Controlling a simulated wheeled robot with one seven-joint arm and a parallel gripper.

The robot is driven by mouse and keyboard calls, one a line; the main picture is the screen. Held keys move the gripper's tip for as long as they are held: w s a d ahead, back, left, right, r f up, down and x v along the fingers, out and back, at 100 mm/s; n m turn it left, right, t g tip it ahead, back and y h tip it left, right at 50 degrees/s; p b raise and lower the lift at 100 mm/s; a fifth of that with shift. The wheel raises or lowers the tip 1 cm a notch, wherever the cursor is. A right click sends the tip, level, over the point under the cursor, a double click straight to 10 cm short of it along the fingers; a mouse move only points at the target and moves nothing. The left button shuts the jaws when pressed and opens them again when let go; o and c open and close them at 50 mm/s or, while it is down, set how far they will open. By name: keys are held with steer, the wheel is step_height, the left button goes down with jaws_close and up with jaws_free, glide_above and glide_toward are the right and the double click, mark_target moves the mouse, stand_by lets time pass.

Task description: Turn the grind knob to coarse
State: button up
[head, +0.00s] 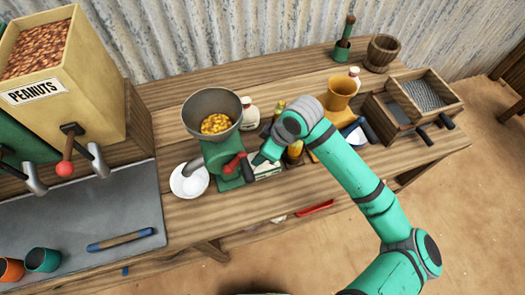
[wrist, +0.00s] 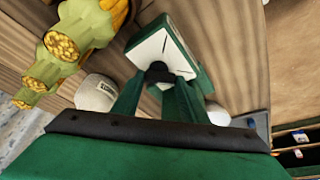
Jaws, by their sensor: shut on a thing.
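The grind knob (wrist: 158,72) is a small black knob on a white, dark-lined dial face (wrist: 176,50) of a green box. In the wrist view my gripper (wrist: 157,82) has its green fingers closed together on the knob. The fingers hide part of the knob, and I cannot tell which mark it points to. In the head view my gripper (head: 256,160) is low over the pale dial plate (head: 268,171), just right of the green grinder (head: 220,152).
A white bowl (head: 183,187) stands left of the grinder. A white jar (head: 250,112), yellow vessel (head: 341,92) and wooden trays (head: 450,98) stand along the bench. The bench front (head: 200,213) has bare wood.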

stand_by(0.3)
steer(key=o, duration=1)
steer(key=shift+o, duration=0.2)
steer(key=v, duration=1)
steer(key=shift+r, duration=0.4)
steer(key=shift+s+d, duration=0.1)
steer(key=shift+d, duration=0.05)
